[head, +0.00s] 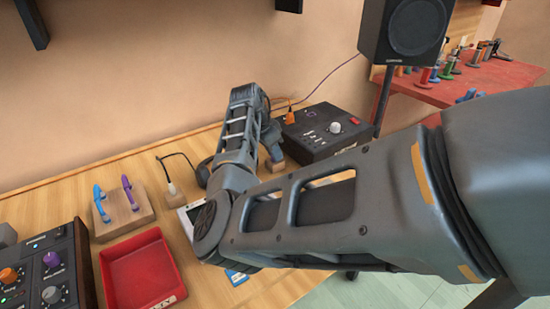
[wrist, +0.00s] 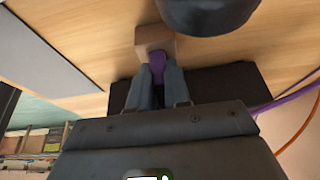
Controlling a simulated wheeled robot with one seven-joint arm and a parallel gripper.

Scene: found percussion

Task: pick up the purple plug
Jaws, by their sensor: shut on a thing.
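The purple plug (wrist: 157,63) shows in the wrist view between the two fingers of my gripper (wrist: 162,82), which is shut on it. The plug's far end meets a small wooden block (wrist: 155,40); I cannot tell whether it sits in the block or only lies in front of it. In the head view my gripper (head: 273,152) points down just left of the black control box (head: 325,131). The plug is hidden there.
An orange plug (head: 289,118) stands at the box's left. To the left are a wooden block with blue and purple handles (head: 128,220), a red tray (head: 145,272) and a knobbed mixer (head: 42,266). A speaker (head: 404,28) stands behind. Purple (wrist: 300,92) and orange (wrist: 302,125) cables run nearby.

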